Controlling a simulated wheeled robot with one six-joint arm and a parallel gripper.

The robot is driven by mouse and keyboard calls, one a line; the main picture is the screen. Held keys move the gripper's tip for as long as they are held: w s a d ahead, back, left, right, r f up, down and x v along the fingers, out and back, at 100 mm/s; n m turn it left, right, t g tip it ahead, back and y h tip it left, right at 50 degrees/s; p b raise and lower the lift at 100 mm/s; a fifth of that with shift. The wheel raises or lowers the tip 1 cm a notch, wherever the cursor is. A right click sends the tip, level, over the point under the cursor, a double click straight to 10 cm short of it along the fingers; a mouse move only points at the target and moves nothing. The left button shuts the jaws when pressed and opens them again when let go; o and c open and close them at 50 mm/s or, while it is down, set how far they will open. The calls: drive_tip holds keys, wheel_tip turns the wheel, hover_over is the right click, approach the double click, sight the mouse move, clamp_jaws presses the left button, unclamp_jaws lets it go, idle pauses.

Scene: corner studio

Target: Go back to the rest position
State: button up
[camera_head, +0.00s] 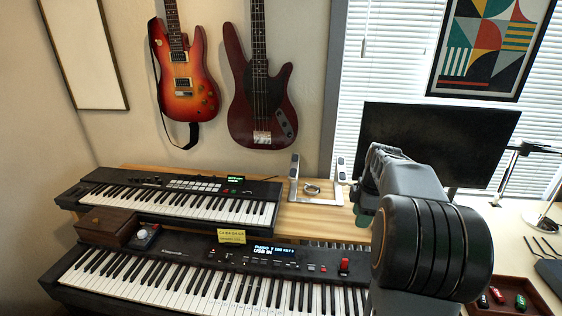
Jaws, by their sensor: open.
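My arm rises at the right of the head view, in front of the monitor and the right end of the keyboards. Its dark, ribbed round joint is nearest the camera, and a grey link reaches away from it. My gripper (362,206) shows only in part beyond that link, low over the wooden desk, to the right of a silver stand (294,182). The jaws are open. I see nothing held, though the arm hides much of them.
Two keyboards (190,205) (160,274) stand in tiers at the left and front. A wooden box (106,224) and yellow card (231,236) sit between them. A monitor (470,135) stands behind my arm. A red-brown tray (512,291) is at the lower right. Guitars (184,85) (262,100) hang behind.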

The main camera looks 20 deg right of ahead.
drive_tip(key=s+a+m+t+p, duration=0.1)
drive_tip(key=s+a+m, duration=0.3)
drive_tip(key=a, duration=0.3)
drive_tip(key=s+a+r+m+t+p, duration=0.1)
drive_tip(key=s+a+m, duration=0.2)
drive_tip(key=a, duration=0.5)
drive_tip(key=s+a+m+t+h+p, duration=0.1)
drive_tip(key=s+a+m+p, duration=0.1)
drive_tip(key=s+a+m, duration=0.2)
drive_tip(key=a+m, duration=0.1)
drive_tip(key=a, duration=0.2)
drive_tip(key=shift+s+a+r+m, duration=0.2)
drive_tip(key=shift+s+r+m, duration=0.1)
